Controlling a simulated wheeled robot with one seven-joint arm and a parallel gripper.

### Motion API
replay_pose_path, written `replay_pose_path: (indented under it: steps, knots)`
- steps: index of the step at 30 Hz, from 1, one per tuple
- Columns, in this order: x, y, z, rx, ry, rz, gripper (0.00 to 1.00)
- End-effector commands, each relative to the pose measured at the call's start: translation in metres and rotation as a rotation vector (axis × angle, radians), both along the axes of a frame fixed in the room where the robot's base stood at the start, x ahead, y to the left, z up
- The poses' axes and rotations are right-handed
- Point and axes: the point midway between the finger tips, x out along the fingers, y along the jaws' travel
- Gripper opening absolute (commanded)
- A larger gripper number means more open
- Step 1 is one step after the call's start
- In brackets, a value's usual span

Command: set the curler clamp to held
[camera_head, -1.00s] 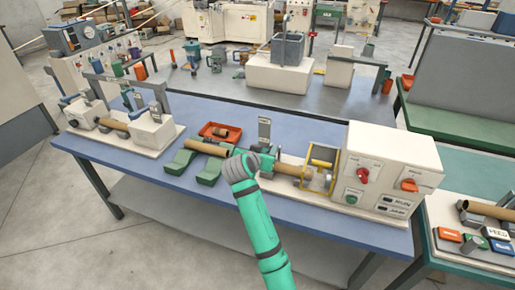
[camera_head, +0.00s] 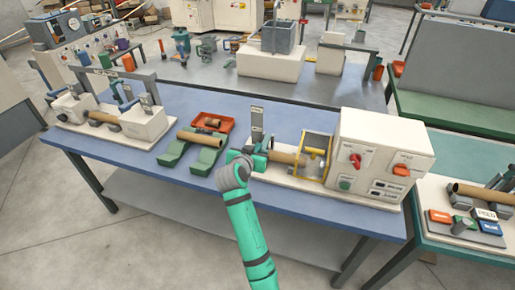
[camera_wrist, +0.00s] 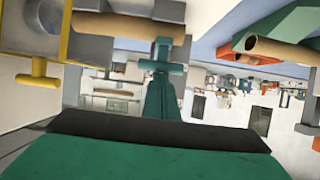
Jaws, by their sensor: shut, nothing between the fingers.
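The winder (camera_head: 383,150) stands at the right of the blue table, a white box with a red knob and an orange switch. A brown tube (camera_head: 282,158) runs left from it past a yellow-framed guard (camera_head: 314,158). An upright grey plate (camera_head: 257,122) stands at the tube's left end. I cannot tell for sure which part is the curler clamp. My gripper (camera_head: 257,160) is shut and empty, in front of the plate by the tube's left end. In the wrist view its teal fingers (camera_wrist: 162,65) are before the tube (camera_wrist: 115,28); contact is unclear.
Green cradles (camera_head: 190,152) with a brown tube and a red tray (camera_head: 213,122) lie left of my gripper. A white fixture with blue levers (camera_head: 143,120) stands at the table's left end. A bench with coloured blocks (camera_head: 465,222) is at the right.

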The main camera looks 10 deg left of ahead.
Motion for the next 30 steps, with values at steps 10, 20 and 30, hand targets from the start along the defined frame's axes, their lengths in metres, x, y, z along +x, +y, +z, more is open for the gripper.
replay_pose_path:
  steps: [10,20,30]
  knots:
    - [-0.005,0.008,-0.017,0.003,0.042,0.008,0.0]
    - [0.008,-0.001,0.032,0.001,0.009,0.003,0.0]
    - [-0.048,0.008,0.037,0.002,0.004,0.001,0.0]
